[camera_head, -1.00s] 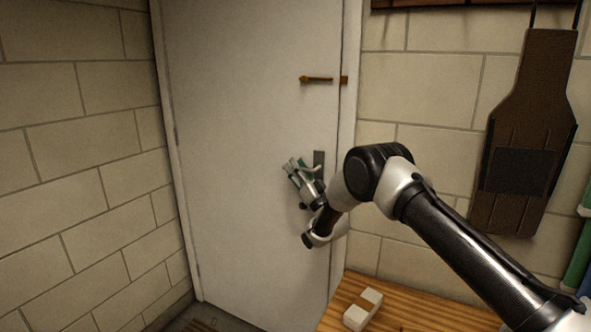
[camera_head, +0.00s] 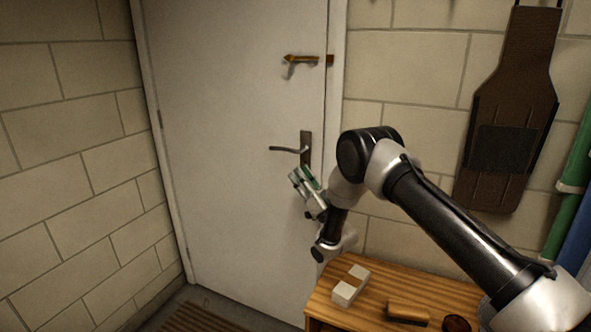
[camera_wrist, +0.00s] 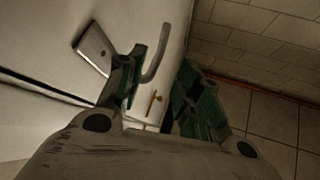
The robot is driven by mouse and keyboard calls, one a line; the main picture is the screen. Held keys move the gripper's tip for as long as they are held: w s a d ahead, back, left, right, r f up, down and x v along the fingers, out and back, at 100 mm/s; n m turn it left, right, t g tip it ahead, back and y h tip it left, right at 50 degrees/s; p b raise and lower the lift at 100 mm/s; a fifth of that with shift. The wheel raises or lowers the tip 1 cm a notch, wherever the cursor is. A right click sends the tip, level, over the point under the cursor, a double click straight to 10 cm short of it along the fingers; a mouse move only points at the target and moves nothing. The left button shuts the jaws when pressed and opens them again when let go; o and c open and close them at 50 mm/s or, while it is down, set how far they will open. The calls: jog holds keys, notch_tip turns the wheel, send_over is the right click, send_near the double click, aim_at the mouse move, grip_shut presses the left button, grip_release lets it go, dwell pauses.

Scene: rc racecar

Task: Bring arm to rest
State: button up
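My gripper (camera_head: 304,181) is in front of the white door (camera_head: 235,130), just below and apart from the dark door handle (camera_head: 290,149). In the wrist view my gripper (camera_wrist: 160,90) has its two green-padded fingers spread apart, with nothing held between them. The handle's lever (camera_wrist: 157,55) shows beyond the fingers there. My arm reaches in from the lower right, bent at the elbow. The door stands closed in its frame.
A brass bolt (camera_head: 305,59) sits high on the door. A wooden table (camera_head: 385,285) at the lower right holds a pale block (camera_head: 350,286) and a brown block (camera_head: 408,311). A brown board (camera_head: 505,120) hangs on the right wall. Floor shows at lower left.

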jog(key=shift+f, duration=0.1)
notch_tip(320, 180, down, 16)
jog(key=w+f+g+h, duration=0.1)
jog(key=w+g+h, duration=0.25)
jog(key=h, duration=0.35)
jog(key=s+d+f+g+h, duration=0.3)
jog(key=s+d+g+h, duration=0.35)
jog(key=d, duration=0.25)
jog(key=s+d+r+m+g+h, duration=0.1)
jog(key=s+d+r+g+h, duration=0.45)
jog(key=s+d+r, duration=1.25)
jog(key=s+d+r+m, duration=0.1)
jog(key=s+d+r, duration=0.4)
jog(key=s, duration=0.3)
jog(key=s+d+r+m+t, duration=0.1)
jog(key=s+d+r, duration=0.3)
jog(key=s+r, duration=0.4)
jog(key=s+d+r+m+t, duration=0.1)
jog(key=s+d+r+m, duration=0.1)
jog(key=s+d+r, duration=0.3)
jog(key=s+r, duration=0.1)
jog(key=s, duration=0.3)
jog(key=shift+s+d+r, duration=0.15)
jog(key=shift+s+d, duration=0.05)
jog(key=shift+d, duration=0.1)
